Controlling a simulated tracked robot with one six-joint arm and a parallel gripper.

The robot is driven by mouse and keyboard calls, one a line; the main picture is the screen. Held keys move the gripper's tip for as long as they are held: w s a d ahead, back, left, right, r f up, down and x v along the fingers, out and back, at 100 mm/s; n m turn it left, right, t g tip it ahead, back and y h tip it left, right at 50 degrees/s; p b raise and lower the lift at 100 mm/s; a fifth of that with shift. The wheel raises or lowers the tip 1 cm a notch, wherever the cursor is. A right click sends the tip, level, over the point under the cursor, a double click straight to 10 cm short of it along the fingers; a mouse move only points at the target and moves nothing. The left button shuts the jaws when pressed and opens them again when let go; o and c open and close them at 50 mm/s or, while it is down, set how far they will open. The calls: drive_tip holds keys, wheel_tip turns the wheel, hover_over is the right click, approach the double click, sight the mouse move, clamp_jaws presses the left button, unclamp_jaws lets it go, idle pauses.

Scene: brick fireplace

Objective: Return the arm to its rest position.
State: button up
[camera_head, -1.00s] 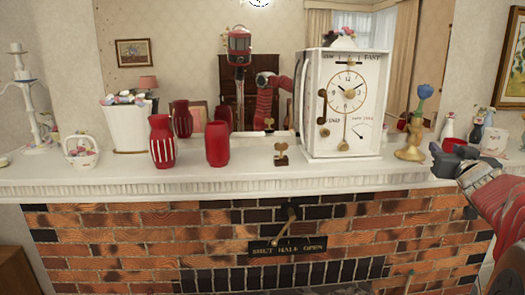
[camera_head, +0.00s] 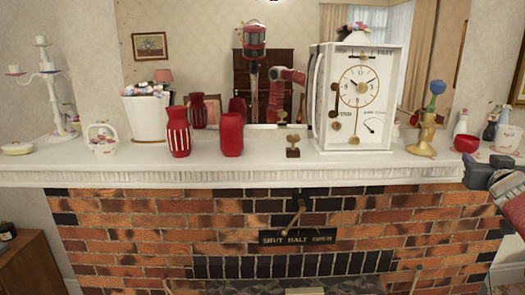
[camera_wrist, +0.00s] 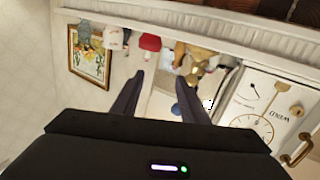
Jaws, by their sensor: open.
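My red arm (camera_head: 513,205) comes in at the right edge of the head view, its lower part cut off by the frame. My gripper (camera_head: 478,172) is at the front edge of the mantel shelf's right end, below the red bowl (camera_head: 467,144). I cannot tell there whether it touches the shelf. In the wrist view my gripper (camera_wrist: 158,76) shows two dark fingers spread apart with nothing between them. That view is upside down, with the shelf along the top.
A lever (camera_head: 293,215) sits on the brick front. The space before the bricks is clear.

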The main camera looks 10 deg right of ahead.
drive_tip(key=s+d+f+m+g+h, duration=0.1)
drive_tip(key=s+d+f+m+g, duration=0.1)
drive_tip(key=s+f+g, duration=0.45)
drive_tip(key=s+a+f+g+y, duration=0.2)
drive_tip(key=s+a+f, duration=0.1)
drive_tip(key=a+f, duration=0.7)
drive_tip(key=s+a+f+n+y, duration=0.2)
drive_tip(key=s+a+y, duration=0.1)
drive_tip(key=a, duration=1)
drive_tip(key=s+a+f+n+y, duration=0.2)
drive_tip(key=a+n+y, duration=0.1)
drive_tip(key=a, duration=1)
drive_tip(key=s+a+f+n+y, duration=0.2)
drive_tip(key=s+a, duration=0.1)
drive_tip(key=a, duration=1)
drive_tip(key=shift+s+f+n+y, duration=0.35)
drive_tip(key=shift+n+y, duration=0.05)
